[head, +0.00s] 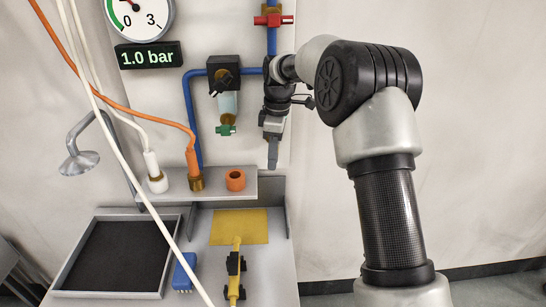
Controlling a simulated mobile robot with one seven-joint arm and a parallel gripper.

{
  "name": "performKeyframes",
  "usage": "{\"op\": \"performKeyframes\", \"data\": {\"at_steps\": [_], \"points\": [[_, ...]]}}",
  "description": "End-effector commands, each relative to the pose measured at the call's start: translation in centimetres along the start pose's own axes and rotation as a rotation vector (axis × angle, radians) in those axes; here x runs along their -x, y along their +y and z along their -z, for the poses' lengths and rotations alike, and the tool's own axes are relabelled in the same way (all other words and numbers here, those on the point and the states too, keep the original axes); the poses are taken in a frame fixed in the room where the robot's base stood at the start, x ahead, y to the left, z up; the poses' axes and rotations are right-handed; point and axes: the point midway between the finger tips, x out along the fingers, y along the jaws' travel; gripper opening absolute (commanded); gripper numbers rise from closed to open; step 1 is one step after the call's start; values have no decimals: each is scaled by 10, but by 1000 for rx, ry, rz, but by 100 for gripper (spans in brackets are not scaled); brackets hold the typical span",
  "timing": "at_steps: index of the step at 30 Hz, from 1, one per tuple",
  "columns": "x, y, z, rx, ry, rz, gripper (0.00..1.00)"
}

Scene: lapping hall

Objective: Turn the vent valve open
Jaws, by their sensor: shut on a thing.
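No label marks the vent valve. A red valve handle (273,20) sits crosswise on the blue vertical pipe at the top. A small green valve handle (225,130) is under the pale bowl of the black filter regulator (225,85). My gripper (273,135) points down in front of the wall, right of the green handle and below the red one. It is apart from both in the picture. Its jaws are shut on a narrow grey piece (273,156) that hangs below them; what this is I cannot tell.
A gauge (138,14) and a 1.0 bar display (149,55) are at upper left. White and orange cables cross the left side. A shelf (215,185) holds an orange ring (235,180). Below are a dark-lined tray (165,212), a yellow mat (224,227) and a blue connector (185,270).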

Motion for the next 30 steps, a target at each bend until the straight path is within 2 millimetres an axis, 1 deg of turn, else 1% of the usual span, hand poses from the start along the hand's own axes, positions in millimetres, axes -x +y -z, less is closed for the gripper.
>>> {"op": "performKeyframes", "data": {"at_steps": [1, 4, 17, 20, 23, 26, 30], "points": [[-1, 0, -1, 0, -1, 1, 16], [-1, 0, -1, 0, -1, 1, 33], [-1, 0, 0, -1, 3, 1, 33], [-3, 0, -1, -5, 33, 7, 33], [-6, 0, 0, -7, 110, 21, 33], [-8, 0, 2, -9, 235, 46, 33], [-5, -1, 8, -9, 453, 87, 33]]}}
